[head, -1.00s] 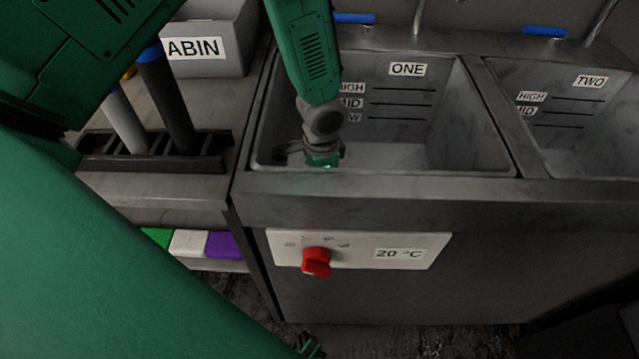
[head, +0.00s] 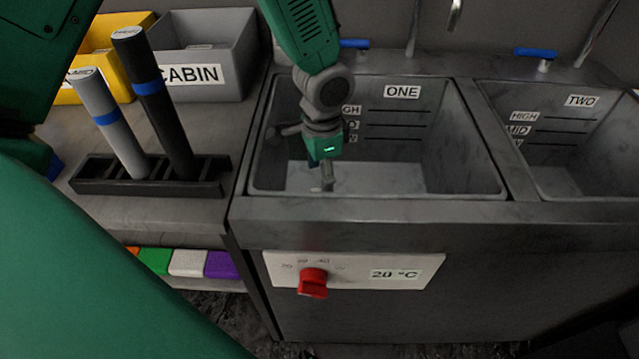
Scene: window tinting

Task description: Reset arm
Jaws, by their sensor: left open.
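My left gripper (head: 308,160) hangs from the green arm link that comes down from the top. It is over the left part of the basin labelled ONE (head: 425,178). Its jaws are apart: one grey finger points left and the other points down. I see nothing held between them. I cannot tell how far the fingertips are above the basin floor. My right gripper is not in view.
Basin TWO (head: 570,182) is to the right. A red knob (head: 312,284) sits on the front panel. At left, two film rolls, grey (head: 112,130) and black (head: 165,120), stand in a black rack (head: 100,187). Behind is a grey CABIN bin (head: 230,45).

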